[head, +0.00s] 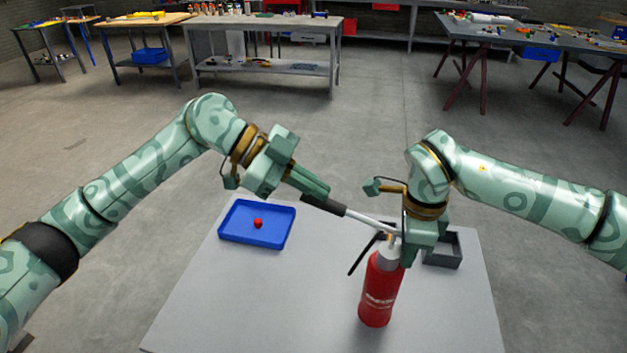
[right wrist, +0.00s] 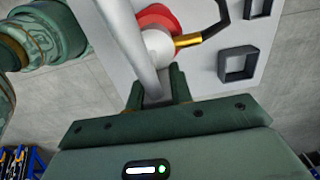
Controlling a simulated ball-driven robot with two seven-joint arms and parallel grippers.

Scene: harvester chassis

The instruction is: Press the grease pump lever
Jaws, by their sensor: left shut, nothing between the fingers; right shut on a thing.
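The red grease pump (head: 379,291) stands upright on the grey table and also shows in the right wrist view (right wrist: 150,18). Its lever (head: 365,220) runs from the pale pump head up to the left and ends in a black grip. My left gripper (head: 321,191) is shut and empty, its fingertips right by the black grip; I cannot tell whether they touch. My right gripper (right wrist: 158,88) is shut on the pump's head, next to the white cap (right wrist: 157,47).
A blue tray (head: 229,236) with a red ball (head: 258,223) sits at the table's back left. A dark grey open box (head: 444,264) is right of the pump. A black hose (head: 360,258) hangs beside the pump. The table's (head: 235,305) front left is clear. Workbenches stand far behind.

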